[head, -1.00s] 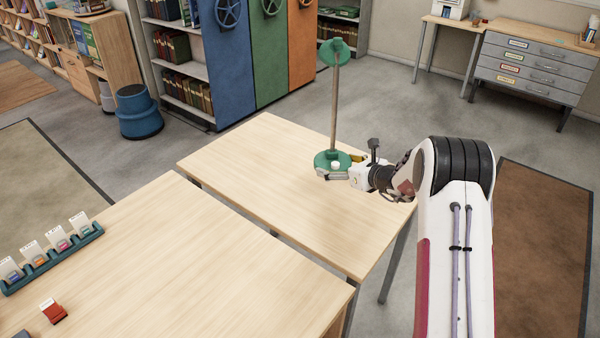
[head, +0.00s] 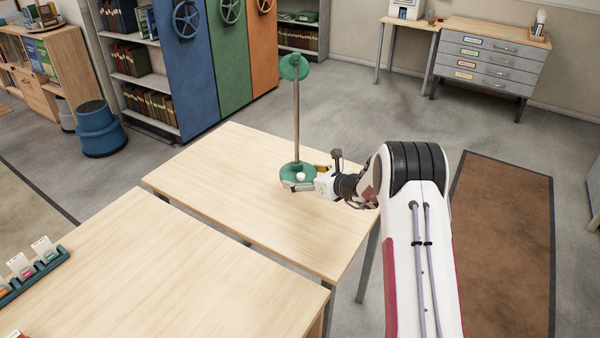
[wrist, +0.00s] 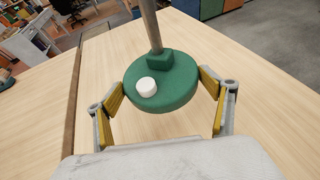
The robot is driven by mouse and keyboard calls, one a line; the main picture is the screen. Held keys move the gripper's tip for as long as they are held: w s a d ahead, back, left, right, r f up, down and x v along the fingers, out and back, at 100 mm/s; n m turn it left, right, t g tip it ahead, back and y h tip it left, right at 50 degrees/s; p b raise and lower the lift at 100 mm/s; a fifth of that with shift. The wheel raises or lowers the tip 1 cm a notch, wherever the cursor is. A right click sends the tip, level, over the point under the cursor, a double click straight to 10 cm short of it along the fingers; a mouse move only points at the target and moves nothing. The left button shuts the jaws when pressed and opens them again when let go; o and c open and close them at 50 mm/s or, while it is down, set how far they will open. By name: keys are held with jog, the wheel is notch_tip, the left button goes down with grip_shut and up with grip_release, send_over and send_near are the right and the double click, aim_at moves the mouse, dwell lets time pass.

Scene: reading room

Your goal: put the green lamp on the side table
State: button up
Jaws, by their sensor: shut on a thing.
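The green lamp (head: 296,68) has a green head, a thin brown pole and a round green base (wrist: 165,85) with a white knob. It stands upright in my gripper (head: 303,180). In the wrist view, my gripper (wrist: 166,88) is shut on the base, with a yellow-padded finger at each side. The lamp is over a pale wooden table (head: 215,160); I cannot tell whether the base touches it. A small wooden table (head: 409,22) stands at the back right, beside a grey drawer cabinet. I cannot tell which one is the side table.
Another pale wooden table (head: 150,265) is in front, with a card rack (head: 35,275) at its left. Blue, green and orange shelving (head: 185,75) stands behind. The grey drawer cabinet (head: 490,60) and a white machine (head: 407,9) are at back right. Open floor (head: 370,110) lies between.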

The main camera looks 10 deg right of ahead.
aim_at(304, 200)
jog(key=shift+w+f, duration=0.15)
jog(key=shift+f, duration=1.4)
jog(key=shift+f, duration=1.9)
jog(key=o, duration=2.1)
jog(key=shift+s+f, duration=0.2)
jog(key=shift+f, duration=0.15)
jog(key=shift+r, duration=0.15)
jog(key=shift+s+d+r, duration=0.15)
jog(key=shift+s+d, duration=0.1)
jog(key=shift+s, duration=0.05)
jog(key=shift+v, duration=5.55)
